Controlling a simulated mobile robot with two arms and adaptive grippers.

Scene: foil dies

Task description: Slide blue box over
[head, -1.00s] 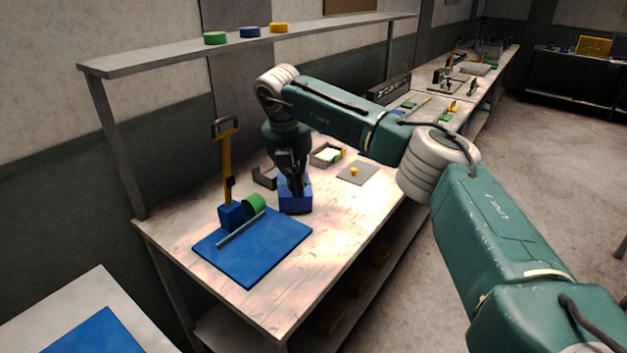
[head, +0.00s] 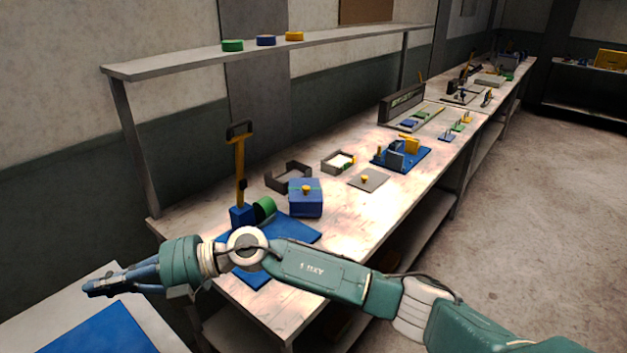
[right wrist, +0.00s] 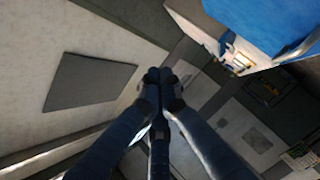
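The blue box (head: 305,200) sits on the bench beside the far edge of the blue mat (head: 292,230). A small yellow knob (head: 306,189) shows on its top. My right gripper (head: 92,287) is far to the left of the box, over the near white table, pointing left. In the right wrist view its dark fingers (right wrist: 162,76) come together at the tips with nothing between them. My left gripper is not in view. My right arm hides the front part of the blue mat.
A yellow-handled tool on a blue base (head: 241,217) and a green roll (head: 264,208) stand left of the box. A dark open bracket (head: 288,177), a small tray (head: 338,163) and a grey plate (head: 368,179) lie behind and right. A shelf (head: 200,62) runs above.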

